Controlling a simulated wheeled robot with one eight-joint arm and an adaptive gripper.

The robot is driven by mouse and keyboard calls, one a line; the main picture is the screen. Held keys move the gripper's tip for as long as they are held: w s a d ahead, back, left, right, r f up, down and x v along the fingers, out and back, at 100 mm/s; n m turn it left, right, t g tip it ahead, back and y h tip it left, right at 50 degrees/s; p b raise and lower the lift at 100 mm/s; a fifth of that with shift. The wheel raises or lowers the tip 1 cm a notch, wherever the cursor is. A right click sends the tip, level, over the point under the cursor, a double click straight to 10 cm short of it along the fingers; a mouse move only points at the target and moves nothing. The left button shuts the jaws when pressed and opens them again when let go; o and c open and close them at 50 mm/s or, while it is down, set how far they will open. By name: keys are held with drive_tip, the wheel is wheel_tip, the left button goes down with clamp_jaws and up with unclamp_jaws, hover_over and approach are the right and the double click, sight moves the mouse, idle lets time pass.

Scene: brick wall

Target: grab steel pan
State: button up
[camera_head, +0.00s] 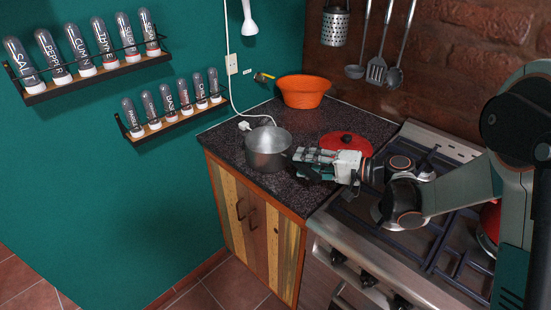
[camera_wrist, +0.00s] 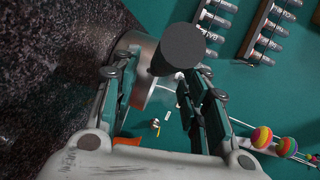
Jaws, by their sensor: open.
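The steel pan (camera_head: 268,150) stands upright on the dark speckled counter, near its left corner. My gripper (camera_head: 302,163) is just to the right of the pan, with its fingers pointing left toward it. In the wrist view the pan's metal side (camera_wrist: 140,45) shows beyond the fingers. A dark grey round-ended handle (camera_wrist: 183,47) points toward the camera, between the lines of the two fingers. My gripper (camera_wrist: 163,72) is open, with a finger on each side. Whether either finger touches the handle or pan cannot be told. The handle is hidden by my gripper in the head view.
An orange bowl (camera_head: 303,92) stands behind the pan, and a red lid (camera_head: 346,143) lies right of it. The gas stove (camera_head: 400,225) is at the right. A white cord (camera_head: 231,92) hangs down the green wall. Spice racks (camera_head: 95,75) are at the left.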

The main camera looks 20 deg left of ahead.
sight(296, 163)
drive_tip(key=x, duration=0.3)
drive_tip(key=shift+s+a+f+b, duration=0.1)
drive_tip(key=shift+s+f+b, duration=0.05)
drive_tip(key=shift+b, duration=0.25)
clamp_jaws()
drive_tip(key=shift+r, duration=0.25)
